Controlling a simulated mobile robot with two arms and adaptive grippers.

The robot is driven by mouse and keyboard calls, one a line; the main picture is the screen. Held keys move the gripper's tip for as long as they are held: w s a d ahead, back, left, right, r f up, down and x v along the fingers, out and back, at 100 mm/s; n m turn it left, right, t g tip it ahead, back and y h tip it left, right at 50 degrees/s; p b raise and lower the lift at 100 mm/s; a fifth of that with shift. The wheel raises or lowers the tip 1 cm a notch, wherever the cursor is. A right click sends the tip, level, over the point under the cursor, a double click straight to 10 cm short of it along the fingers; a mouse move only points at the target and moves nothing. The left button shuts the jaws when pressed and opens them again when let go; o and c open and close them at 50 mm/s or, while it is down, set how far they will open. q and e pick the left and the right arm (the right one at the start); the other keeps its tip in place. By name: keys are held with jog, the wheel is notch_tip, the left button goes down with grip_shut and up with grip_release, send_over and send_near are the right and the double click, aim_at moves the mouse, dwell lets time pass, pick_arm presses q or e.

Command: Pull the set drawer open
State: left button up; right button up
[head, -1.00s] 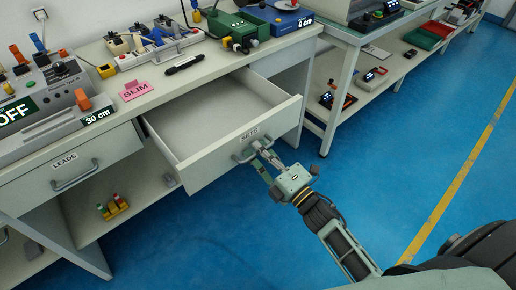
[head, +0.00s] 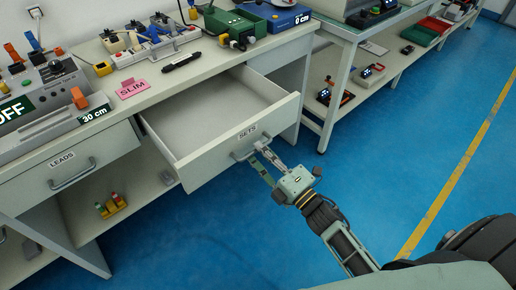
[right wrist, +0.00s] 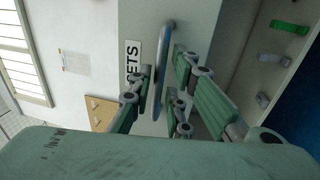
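The sets drawer (head: 215,150), a pale drawer with a "SETS" label, is pulled well out of the bench in the head view. Its inside looks empty. Its bar handle (head: 243,152) is on the front and also shows in the right wrist view (right wrist: 162,70). My right gripper (head: 262,158) is at the handle, its fingers spread apart. In the right wrist view the fingers (right wrist: 163,88) stand on either side of the handle, with gaps visible. My left gripper is not in view.
The closed leads drawer (head: 70,168) is at the left. The bench top (head: 185,82) holds a grey power unit (head: 45,95), a pink "SLIM" tag (head: 132,88) and a black pen (head: 181,61). A shelved table (head: 345,105) stands to the right. Blue floor (head: 400,150) beside my right arm is clear.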

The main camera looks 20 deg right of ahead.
jog(key=v, duration=1)
jog(key=shift+s, duration=0.2)
